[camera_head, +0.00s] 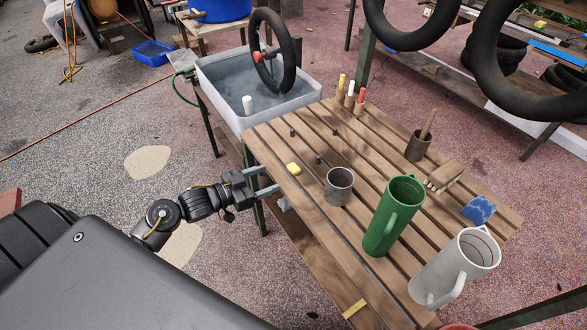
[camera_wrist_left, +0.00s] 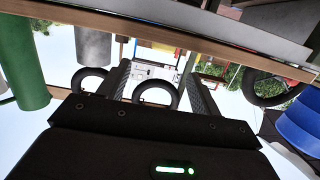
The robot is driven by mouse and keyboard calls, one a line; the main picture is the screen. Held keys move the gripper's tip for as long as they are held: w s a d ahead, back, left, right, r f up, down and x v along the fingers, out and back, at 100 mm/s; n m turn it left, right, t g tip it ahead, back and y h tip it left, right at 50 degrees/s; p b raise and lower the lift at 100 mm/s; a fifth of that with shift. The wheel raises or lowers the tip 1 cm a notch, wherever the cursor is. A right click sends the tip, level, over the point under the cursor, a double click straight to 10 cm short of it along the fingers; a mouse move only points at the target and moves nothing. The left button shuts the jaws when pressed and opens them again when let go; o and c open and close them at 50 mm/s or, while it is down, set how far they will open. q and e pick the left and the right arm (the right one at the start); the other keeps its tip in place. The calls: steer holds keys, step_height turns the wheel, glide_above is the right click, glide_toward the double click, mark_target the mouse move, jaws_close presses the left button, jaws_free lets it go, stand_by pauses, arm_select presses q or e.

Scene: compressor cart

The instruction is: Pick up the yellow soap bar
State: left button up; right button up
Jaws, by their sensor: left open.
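The small yellow soap bar (camera_head: 293,168) lies near the left edge of the slatted wooden table (camera_head: 262,140). My left gripper (camera_head: 271,179) is open and empty, at the table's left edge just left of the soap and apart from it. Its two fingers point toward the table. In the left wrist view, the open fingers (camera_wrist_left: 160,82) show with nothing between them, and the table's edge (camera_wrist_left: 150,30) crosses above them. The soap is not visible in that view. My right gripper is not in view.
A grey metal cup (camera_head: 339,186) stands right of the soap, with a green pitcher (camera_head: 393,215) and a white pitcher (camera_head: 455,268) farther right. Small dark pegs (camera_head: 318,159) stand near the soap. A water basin (camera_head: 258,88) holding a tyre stands behind.

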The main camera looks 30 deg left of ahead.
mark_target(290, 168)
arm_select(q)
steer(key=x, duration=0.5)
steer(key=shift+a, duration=0.1)
steer(key=shift+w, duration=0.2)
steer(key=shift+w+d, duration=0.1)
steer(key=shift+d, duration=0.1)
steer(key=p+x, duration=0.1)
steer(key=x, duration=0.3)
steer(key=shift+w+a, duration=0.1)
steer(key=shift+w, duration=0.25)
steer(key=shift+w+f, duration=0.15)
steer(key=shift+w, duration=0.05)
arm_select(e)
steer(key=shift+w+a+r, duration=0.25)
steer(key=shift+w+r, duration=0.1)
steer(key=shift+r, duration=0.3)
arm_select(q)
steer(key=shift+c, duration=0.3)
steer(key=c, duration=1)
